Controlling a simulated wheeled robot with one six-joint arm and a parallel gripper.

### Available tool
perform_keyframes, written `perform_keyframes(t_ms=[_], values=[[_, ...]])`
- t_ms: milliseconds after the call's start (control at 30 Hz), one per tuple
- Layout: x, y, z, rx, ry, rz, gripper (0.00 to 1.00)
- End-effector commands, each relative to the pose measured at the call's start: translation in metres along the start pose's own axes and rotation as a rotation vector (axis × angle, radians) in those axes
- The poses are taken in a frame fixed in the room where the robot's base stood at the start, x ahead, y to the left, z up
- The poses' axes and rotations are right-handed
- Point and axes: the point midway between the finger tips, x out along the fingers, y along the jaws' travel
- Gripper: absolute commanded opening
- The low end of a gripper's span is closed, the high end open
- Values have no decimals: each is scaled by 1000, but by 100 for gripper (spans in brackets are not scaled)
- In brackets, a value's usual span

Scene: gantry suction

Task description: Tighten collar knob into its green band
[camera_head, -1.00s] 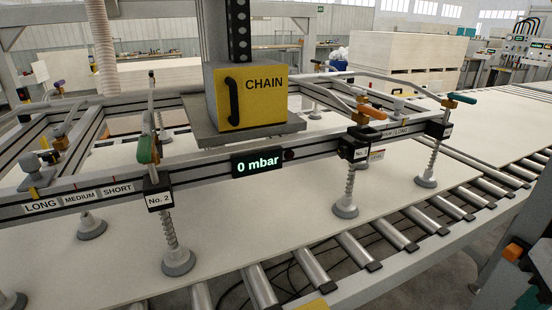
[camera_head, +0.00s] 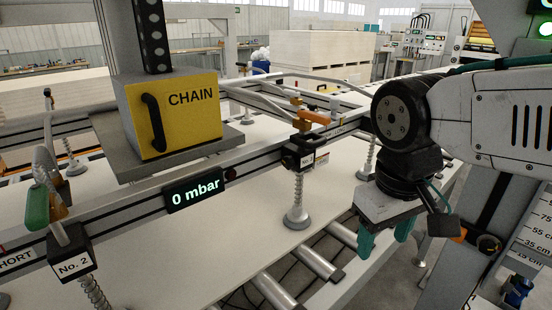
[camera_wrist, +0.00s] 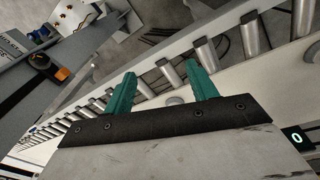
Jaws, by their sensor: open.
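My gripper (camera_head: 384,240) is at the right of the head view, above the roller conveyor. Its two green fingers are open and empty, and they show apart in the wrist view (camera_wrist: 160,70) too. A black knob with an orange part (camera_head: 488,243) sits on a grey post at the lower right, to the right of my gripper and apart from it. A similar orange and black knob (camera_wrist: 62,73) shows at the left of the wrist view, away from the fingers. I cannot make out a green band on it.
The suction frame with its yellow CHAIN box (camera_head: 190,115) and 0 mbar display (camera_head: 195,194) spans the left and middle. A pale board (camera_head: 150,270) lies on the rollers (camera_head: 318,262). A post with a centimetre scale (camera_head: 535,225) stands at far right.

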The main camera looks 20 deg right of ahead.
Motion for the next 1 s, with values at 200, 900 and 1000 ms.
perform_keyframes(t_ms=[200, 900, 1000], values=[[12, 26, -51, -269, -142, 333, 57], [34, -94, -275, -1135, -16, 1284, 57], [37, -92, -281, -1144, -11, 1296, 57]])
